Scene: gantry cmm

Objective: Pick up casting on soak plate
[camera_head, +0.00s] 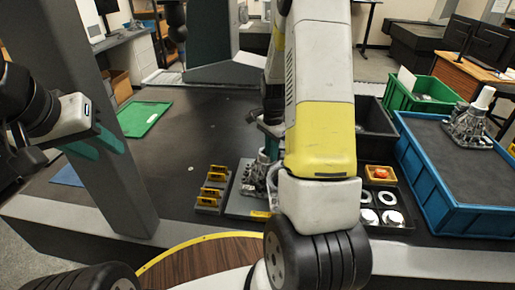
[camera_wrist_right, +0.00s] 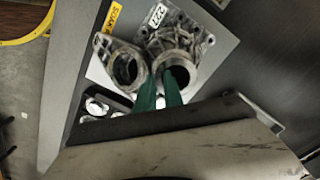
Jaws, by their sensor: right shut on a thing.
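The grey metal casting (camera_head: 262,172) stands on the pale soak plate (camera_head: 240,203) on the dark table, partly hidden behind my right arm. In the right wrist view the casting (camera_wrist_right: 192,62) shows round bores and a "227" tag. The soak plate (camera_wrist_right: 214,28) has a yellow label there. My right gripper's green fingers (camera_wrist_right: 160,88) are shut on the casting, at the wall by its bore. In the head view that gripper is mostly hidden by my arm. My left gripper (camera_head: 97,146) is held at the left, away from the casting, fingers apart and empty.
Yellow-topped blocks (camera_head: 213,187) stand just left of the plate. A blue tray (camera_head: 440,190) at the right bears another casting (camera_head: 468,127). A black holder with white rings (camera_head: 383,217) lies between. A grey column (camera_head: 110,120) stands by my left gripper. The table's middle left is clear.

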